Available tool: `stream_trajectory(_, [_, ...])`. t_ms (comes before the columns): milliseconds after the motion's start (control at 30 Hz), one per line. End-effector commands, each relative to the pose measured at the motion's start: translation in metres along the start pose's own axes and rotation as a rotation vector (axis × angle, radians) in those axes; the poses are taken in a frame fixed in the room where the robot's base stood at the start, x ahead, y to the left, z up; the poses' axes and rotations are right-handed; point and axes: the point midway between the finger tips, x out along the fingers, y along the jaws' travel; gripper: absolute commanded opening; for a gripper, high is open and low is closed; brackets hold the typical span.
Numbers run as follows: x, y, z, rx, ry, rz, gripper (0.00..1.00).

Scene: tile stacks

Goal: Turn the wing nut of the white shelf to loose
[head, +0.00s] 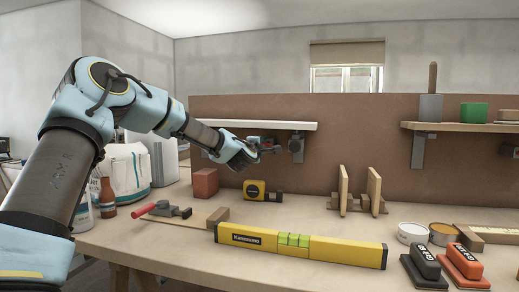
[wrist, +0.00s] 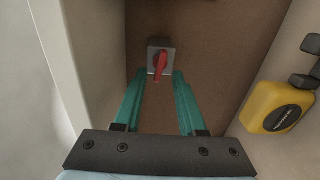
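The white shelf (head: 262,125) is fixed to the brown back panel at the left. Under it, my gripper (head: 268,148) reaches in towards the panel. In the wrist view the wing nut (wrist: 161,65) is a red lever on a grey square plate (wrist: 153,53). Its lever lies nearly upright in that picture, leaning slightly. My gripper (wrist: 158,78) has its two teal fingers spread, one on each side of the lever's line. Nothing is held, and I see gaps between the lever and both fingers. How deep the tips reach around the lever is hard to tell.
The shelf's pale surface (wrist: 85,50) runs close along the left of the wrist view. A yellow tape measure (head: 255,190) stands on the workbench (head: 180,240) below my gripper. A reddish block (head: 205,183) stands beside it, and a yellow level (head: 300,245) lies in front.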

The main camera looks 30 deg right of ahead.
Motion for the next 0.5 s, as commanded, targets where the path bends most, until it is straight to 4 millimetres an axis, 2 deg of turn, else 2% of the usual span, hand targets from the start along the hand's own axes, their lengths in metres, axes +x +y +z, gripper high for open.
stream_trajectory(300, [-0.060, -0.001, 0.000, 0.005, -0.001, -0.001, 0.40])
stream_trajectory(500, [-0.089, -0.001, 0.001, 0.003, -0.002, -0.001, 0.40])
